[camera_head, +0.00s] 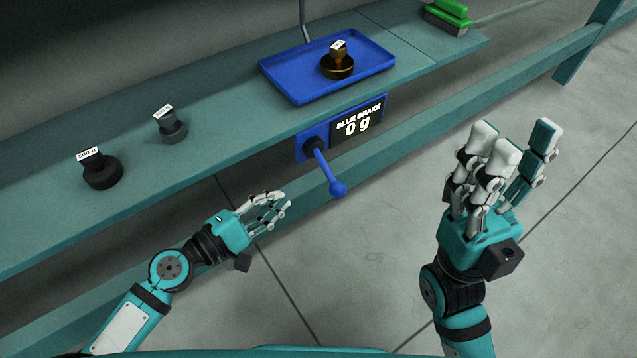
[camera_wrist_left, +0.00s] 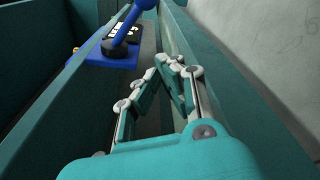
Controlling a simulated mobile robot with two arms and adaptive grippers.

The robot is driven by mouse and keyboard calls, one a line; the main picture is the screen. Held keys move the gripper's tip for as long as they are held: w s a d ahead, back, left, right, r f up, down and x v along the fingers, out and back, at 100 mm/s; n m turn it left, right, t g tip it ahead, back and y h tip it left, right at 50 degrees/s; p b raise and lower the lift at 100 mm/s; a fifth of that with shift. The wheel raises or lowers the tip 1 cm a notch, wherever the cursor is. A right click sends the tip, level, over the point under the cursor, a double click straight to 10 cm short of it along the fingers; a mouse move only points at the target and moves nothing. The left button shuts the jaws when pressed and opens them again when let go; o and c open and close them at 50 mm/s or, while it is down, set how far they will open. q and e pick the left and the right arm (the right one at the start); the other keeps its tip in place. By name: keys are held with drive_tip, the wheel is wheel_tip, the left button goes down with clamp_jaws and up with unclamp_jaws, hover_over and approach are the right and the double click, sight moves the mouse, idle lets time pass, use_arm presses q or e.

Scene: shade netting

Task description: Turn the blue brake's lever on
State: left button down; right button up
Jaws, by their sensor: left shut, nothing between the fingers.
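The blue brake's lever (camera_head: 331,175) is a blue rod with a ball end. It slopes down and to the right from a dark hub on the blue panel (camera_head: 300,150) at the shelf's front edge. The display (camera_head: 357,121) beside it reads "BLUE BRAKE 0 g". In the left wrist view the lever (camera_wrist_left: 130,22) stands ahead, beyond the fingertips. My left gripper (camera_head: 277,203) is shut and empty, left of and a little below the lever's ball, apart from it. My right gripper (camera_head: 510,140) is raised at the right, fingers spread, holding nothing.
A green-topped block (camera_head: 447,14) sits at the far right. A teal rail (camera_head: 420,148) runs below the shelf.

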sight(328, 174)
use_arm(q)
drive_tip(key=w+d+r+p, duration=0.1)
drive_tip(key=w+d+p, duration=0.1)
drive_tip(key=d, duration=0.6)
drive_tip(key=shift+w+d, duration=0.3)
drive_tip(key=shift+w, duration=0.6)
drive_tip(key=shift+p, duration=0.35)
